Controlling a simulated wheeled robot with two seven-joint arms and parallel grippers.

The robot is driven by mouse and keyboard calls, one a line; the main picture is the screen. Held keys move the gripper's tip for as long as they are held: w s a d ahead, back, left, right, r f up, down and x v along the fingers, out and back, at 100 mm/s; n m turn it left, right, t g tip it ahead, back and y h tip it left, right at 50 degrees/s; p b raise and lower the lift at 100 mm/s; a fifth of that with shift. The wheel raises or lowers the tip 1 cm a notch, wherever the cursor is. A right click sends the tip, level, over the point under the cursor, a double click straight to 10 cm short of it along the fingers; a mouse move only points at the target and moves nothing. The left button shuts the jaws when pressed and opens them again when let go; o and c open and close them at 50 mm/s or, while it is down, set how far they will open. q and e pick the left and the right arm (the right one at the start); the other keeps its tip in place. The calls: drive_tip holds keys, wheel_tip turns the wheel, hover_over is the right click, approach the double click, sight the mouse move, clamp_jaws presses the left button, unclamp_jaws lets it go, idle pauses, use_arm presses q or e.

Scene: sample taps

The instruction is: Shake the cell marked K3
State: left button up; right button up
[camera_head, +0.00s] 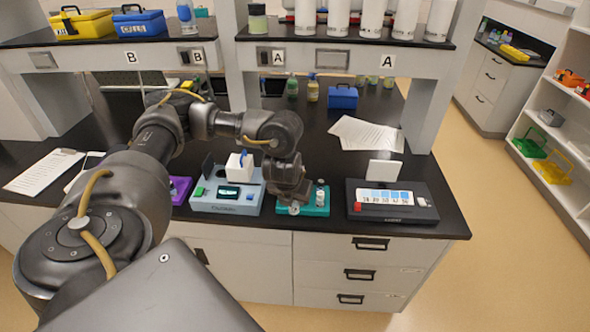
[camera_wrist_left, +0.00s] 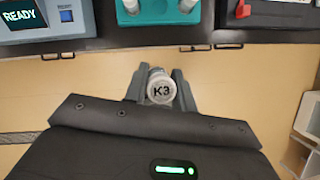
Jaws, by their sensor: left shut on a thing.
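My left gripper (camera_head: 291,203) hangs at the front edge of the bench, in front of the teal holder (camera_head: 322,196). In the left wrist view the gripper (camera_wrist_left: 160,91) is shut on a small round cell (camera_wrist_left: 161,94) whose pale cap reads K3. The cell is between the two fingers, and its lower body is hidden below the cap. The teal holder also shows at the top of the left wrist view (camera_wrist_left: 145,18), with small pale-capped items on it. My right gripper is in neither view.
A blue-grey device (camera_head: 226,200) with a small screen stands left of the holder; its screen reads READY (camera_wrist_left: 20,17). A black device (camera_head: 411,211) with a labelled panel and a red button stands right. Papers (camera_head: 368,134), bottles and a blue box (camera_head: 343,97) lie behind.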

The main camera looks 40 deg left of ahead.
use_arm(q)
drive_tip(key=shift+r, duration=2.15)
